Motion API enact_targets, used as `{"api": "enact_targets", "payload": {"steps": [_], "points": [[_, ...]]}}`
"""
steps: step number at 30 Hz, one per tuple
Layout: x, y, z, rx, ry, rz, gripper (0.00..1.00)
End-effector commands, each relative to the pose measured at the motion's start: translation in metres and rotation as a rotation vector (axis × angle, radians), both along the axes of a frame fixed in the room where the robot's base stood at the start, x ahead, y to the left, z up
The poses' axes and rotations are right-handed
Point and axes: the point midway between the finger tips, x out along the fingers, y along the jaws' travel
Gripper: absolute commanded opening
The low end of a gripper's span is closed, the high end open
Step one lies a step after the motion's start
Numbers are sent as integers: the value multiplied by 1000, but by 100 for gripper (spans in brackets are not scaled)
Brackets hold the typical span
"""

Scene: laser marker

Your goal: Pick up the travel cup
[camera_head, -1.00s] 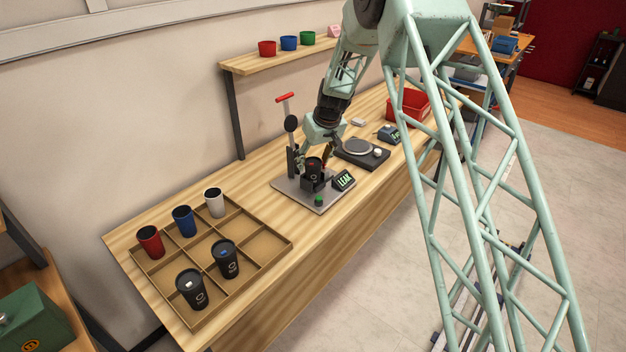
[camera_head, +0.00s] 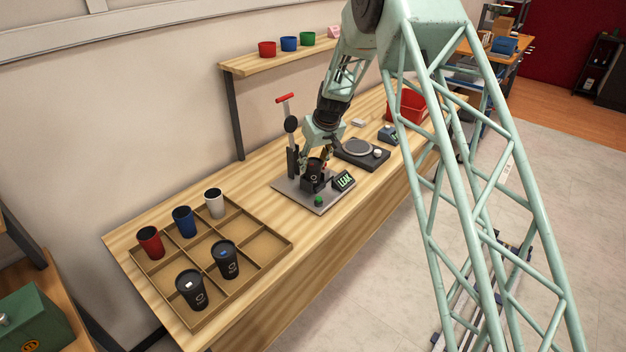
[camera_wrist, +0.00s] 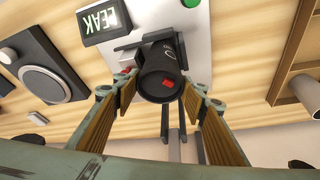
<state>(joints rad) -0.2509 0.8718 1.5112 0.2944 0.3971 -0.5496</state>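A black travel cup (camera_head: 314,168) stands in the holder of the grey leak-test station on the bench. My gripper (camera_head: 318,157) is low over the station. Its two wood-coloured finger pads show in the wrist view (camera_wrist: 158,92), spread apart on either side of the cup. The left pad is close to the cup; contact is not clear. The cup's lower part is hidden by the holder.
The station has a red-handled lever (camera_head: 285,98), a green button (camera_head: 318,201) and a LEAK display (camera_head: 344,180). A scale (camera_head: 362,152) sits behind right. A divided wooden tray (camera_head: 266,248) at front left holds several cups, with some free compartments.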

Motion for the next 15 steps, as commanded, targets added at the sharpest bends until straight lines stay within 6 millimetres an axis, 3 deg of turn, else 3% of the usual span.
{"api": "enact_targets", "payload": {"steps": [15], "points": [[1,0,8,0,-2,1,34]]}}
